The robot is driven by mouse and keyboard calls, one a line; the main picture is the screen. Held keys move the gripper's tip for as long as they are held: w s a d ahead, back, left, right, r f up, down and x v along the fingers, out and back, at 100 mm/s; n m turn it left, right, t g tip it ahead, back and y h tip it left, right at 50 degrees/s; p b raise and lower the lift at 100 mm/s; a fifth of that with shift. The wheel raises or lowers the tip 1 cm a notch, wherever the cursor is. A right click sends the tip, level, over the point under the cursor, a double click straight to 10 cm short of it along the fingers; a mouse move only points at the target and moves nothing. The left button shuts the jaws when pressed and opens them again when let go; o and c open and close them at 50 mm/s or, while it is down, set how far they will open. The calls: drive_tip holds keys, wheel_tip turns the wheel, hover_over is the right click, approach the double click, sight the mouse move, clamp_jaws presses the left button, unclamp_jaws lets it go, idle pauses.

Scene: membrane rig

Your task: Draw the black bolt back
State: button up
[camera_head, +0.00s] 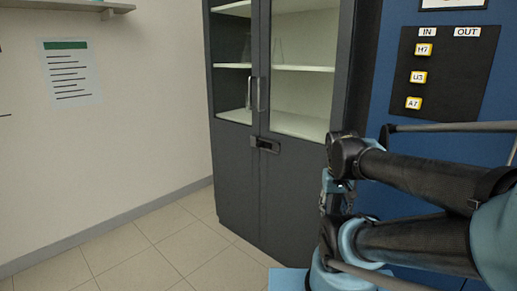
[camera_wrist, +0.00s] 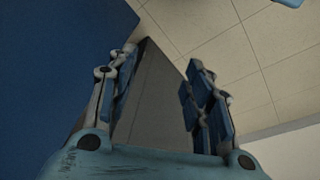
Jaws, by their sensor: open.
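The black bolt (camera_head: 265,145) sits across the seam of the grey cabinet's two doors, below the glass panes and door handles. It has a small light patch near its middle. My gripper (camera_wrist: 160,72) is open in the wrist view, with nothing held between its blue-padded fingers. The bolt does not show in the wrist view. In the head view my arm is at the right, and its folded links hide most of the gripper. The arm is to the right of the bolt and apart from it in the picture.
The grey cabinet (camera_head: 235,175) has glass upper doors with shelves behind. A blue panel (camera_head: 398,30) with a black IN/OUT board (camera_head: 447,75) stands to the right. Tiled floor (camera_head: 165,245) is clear at the left. A notice (camera_head: 70,72) hangs on the wall.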

drive_tip(key=w+a+r+m+t+h, duration=0.1)
drive_tip(key=w+a+r+h, duration=0.2)
drive_tip(key=w, duration=0.8)
drive_tip(key=w+r+m+t+h, duration=0.1)
drive_tip(key=w+r+h, duration=0.35)
drive_tip(key=w, duration=0.75)
drive_tip(key=w+a+r+m+t+h, duration=0.1)
drive_tip(key=w+a+r+t, duration=0.15)
drive_tip(key=w+a, duration=0.85)
drive_tip(key=m+t+h, duration=0.2)
drive_tip(key=m+t, duration=0.1)
drive_tip(key=t, duration=0.4)
approach(257, 146)
drive_tip(key=x, duration=1.1)
drive_tip(key=shift+r, duration=0.1)
clamp_jaws()
drive_tip(key=shift+s, duration=0.1)
